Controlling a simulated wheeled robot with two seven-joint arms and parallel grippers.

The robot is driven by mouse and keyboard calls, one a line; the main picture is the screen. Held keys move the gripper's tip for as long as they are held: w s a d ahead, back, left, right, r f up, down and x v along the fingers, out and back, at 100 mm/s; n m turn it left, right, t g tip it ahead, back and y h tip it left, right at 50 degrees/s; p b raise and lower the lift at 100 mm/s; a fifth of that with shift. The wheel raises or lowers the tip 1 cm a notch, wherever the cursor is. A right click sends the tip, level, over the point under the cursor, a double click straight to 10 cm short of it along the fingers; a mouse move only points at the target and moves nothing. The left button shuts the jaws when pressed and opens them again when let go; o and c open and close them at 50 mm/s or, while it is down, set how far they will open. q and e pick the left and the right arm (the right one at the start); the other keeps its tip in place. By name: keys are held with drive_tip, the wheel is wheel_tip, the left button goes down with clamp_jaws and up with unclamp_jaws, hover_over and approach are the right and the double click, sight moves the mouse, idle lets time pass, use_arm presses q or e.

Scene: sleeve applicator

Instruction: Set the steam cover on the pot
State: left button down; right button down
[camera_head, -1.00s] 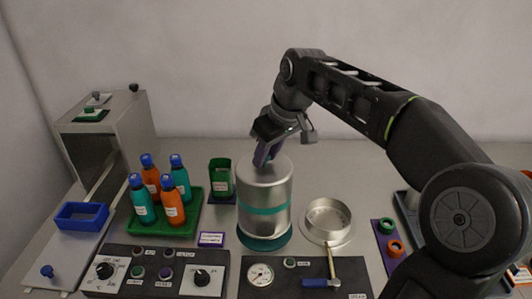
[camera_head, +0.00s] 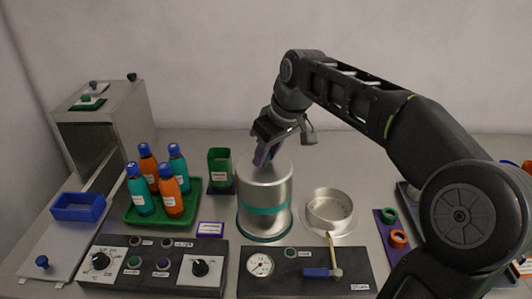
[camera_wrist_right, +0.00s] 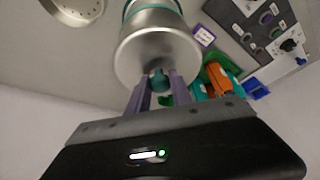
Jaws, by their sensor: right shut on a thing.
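The steam cover (camera_head: 265,192) is a tall silver cylinder with a teal band, upright near the middle of the table. My right gripper (camera_head: 264,154) comes from above and is shut on its top. In the right wrist view, the purple fingers (camera_wrist_right: 160,88) close on the teal knob on top of the cover (camera_wrist_right: 158,52). A thin teal rim (camera_head: 264,240) shows around the cover's bottom edge; the cover hides whatever is inside, and I cannot tell whether it is fully seated. The pot is not seen apart from this rim. My left gripper is not in view.
A shallow metal dish (camera_head: 343,229) stands close to the cover's right. A green tray (camera_head: 140,220) of bottles and a green cup (camera_head: 220,170) are on the left.

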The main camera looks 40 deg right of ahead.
drive_tip(key=c, duration=1.1)
unclamp_jaws()
drive_tip(key=shift+o, duration=0.5)
drive_tip(key=o, duration=0.4)
drive_tip(key=shift+r, duration=0.15)
drive_tip(key=shift+r+p, duration=2.65)
drive_tip(key=shift+r, duration=0.25)
